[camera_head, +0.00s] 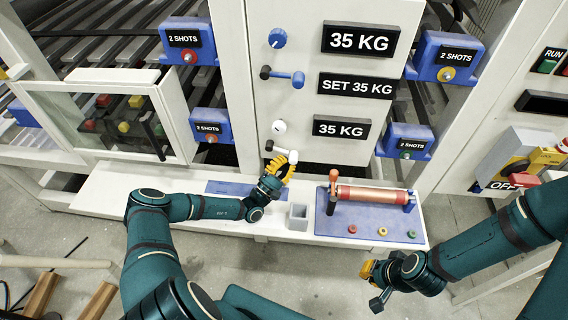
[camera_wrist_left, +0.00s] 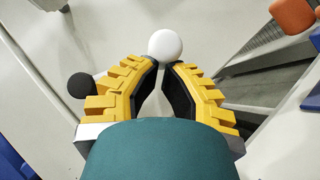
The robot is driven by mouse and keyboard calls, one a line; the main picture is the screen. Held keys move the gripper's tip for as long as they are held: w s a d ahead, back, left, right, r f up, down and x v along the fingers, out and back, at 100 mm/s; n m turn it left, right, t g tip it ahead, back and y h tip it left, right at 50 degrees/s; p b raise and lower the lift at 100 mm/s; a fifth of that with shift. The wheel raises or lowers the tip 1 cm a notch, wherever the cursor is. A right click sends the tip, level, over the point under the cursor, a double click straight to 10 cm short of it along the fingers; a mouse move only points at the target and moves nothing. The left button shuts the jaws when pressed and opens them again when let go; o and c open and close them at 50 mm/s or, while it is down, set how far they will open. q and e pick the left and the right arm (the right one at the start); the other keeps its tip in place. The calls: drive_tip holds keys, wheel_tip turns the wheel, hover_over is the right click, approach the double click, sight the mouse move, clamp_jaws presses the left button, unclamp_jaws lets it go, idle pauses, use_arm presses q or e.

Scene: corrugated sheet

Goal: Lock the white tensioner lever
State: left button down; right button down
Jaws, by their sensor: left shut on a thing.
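The white tensioner lever (camera_head: 282,151) sits low on the white panel, under the lower "35 KG" sign. It has a black knob at its left end and a white ball at its right end. My left gripper (camera_head: 286,161) is at the right end of the lever. In the left wrist view the white ball (camera_wrist_left: 165,45) sits between the tips of the yellow fingers, and the black knob (camera_wrist_left: 80,86) shows to the left. The left gripper is shut on the ball end. My right gripper (camera_head: 370,284) hangs in front of the bench, away from the lever; its finger opening is unclear.
A blue lever (camera_head: 284,76) and blue dial (camera_head: 277,38) are higher on the panel. On the bench (camera_head: 120,191) are a grey box (camera_head: 298,217) and a blue base (camera_head: 335,225) with a copper roller (camera_head: 372,195). A framed window (camera_head: 110,117) stands left. The floor in front is mostly clear.

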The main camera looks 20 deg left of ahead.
use_arm(q)
drive_tip(key=shift+w+d+r+n+t+y+p, duration=0.1)
drive_tip(key=shift+d+r+n+t+y+p, duration=0.4)
drive_tip(key=shift+n, duration=0.3)
drive_tip(key=shift+d+r, duration=0.1)
drive_tip(key=shift+r, duration=0.05)
drive_tip(key=s+a, duration=0.2)
drive_tip(key=s, duration=0.5)
drive_tip(key=s+a+f, duration=0.1)
drive_tip(key=s+a, duration=0.1)
drive_tip(key=s, duration=0.5)
drive_tip(key=shift+a+f, duration=0.25)
drive_tip(key=shift+a, duration=0.15)
drive_tip(key=shift+w, duration=0.1)
